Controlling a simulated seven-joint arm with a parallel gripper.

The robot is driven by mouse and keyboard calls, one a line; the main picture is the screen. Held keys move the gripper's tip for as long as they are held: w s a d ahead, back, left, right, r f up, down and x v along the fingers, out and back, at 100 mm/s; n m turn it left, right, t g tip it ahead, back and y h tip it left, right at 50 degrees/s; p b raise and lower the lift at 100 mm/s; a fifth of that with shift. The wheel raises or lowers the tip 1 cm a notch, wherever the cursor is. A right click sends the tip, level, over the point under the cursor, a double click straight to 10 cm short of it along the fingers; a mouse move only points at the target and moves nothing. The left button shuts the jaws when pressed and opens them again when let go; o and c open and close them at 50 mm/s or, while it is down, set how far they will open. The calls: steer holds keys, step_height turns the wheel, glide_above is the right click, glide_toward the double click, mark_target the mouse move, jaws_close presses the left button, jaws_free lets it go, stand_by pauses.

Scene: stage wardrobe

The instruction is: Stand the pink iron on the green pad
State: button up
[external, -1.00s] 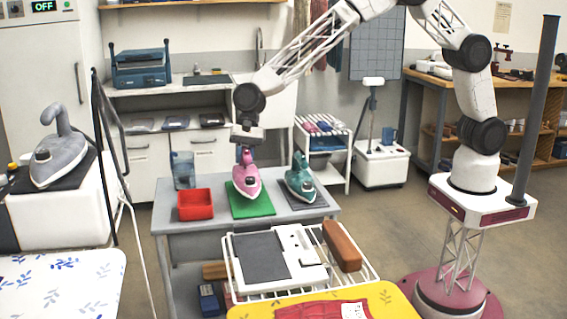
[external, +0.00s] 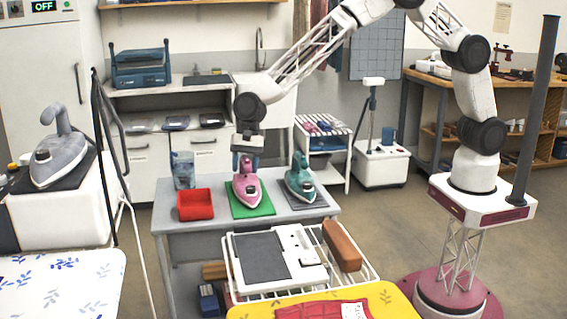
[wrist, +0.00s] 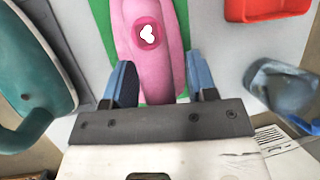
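The pink iron (external: 247,190) rests on the green pad (external: 264,208), its nose toward the external camera. In the wrist view the pink iron (wrist: 150,55) lies over the green pad (wrist: 102,22), with green showing on both sides. My gripper (external: 247,168) is at the iron's rear end, pointing down. In the wrist view my gripper (wrist: 161,82) has its two blue fingers apart, one on each side of the iron's pink rear part. I see no clear grip, though contact is hard to judge. The handle is partly hidden by the gripper in the external view.
A teal iron (external: 299,182) stands close on the right on a grey pad (external: 318,204). A red tray (external: 195,204) and a clear blue jug (external: 183,170) are on the left. The white rack (external: 367,279) stands in front of the grey table (external: 170,222).

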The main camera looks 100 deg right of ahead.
steer(key=shift+r, duration=0.1)
steer(key=v, duration=1.2)
steer(key=shift+r, duration=0.15)
stand_by(0.6)
steer(key=s+r+n+h, duration=0.1)
steer(key=s+r+n, duration=0.3)
steer(key=s+r, duration=0.75)
steer(key=s+r+n+h, duration=0.1)
steer(key=s+r+n, duration=0.35)
steer(key=s, duration=1.45)
steer(key=s+d+f+n+h, duration=0.1)
steer(key=s+n, duration=0.3)
steer(key=s, duration=1.1)
steer(key=s+f+n+h, duration=0.1)
steer(key=s+n, duration=0.4)
steer(key=s, duration=1.1)
steer(key=shift+s+d+f+h, duration=0.3)
steer(key=shift+d+f+h, duration=0.1)
steer(key=shift+f, duration=0.15)
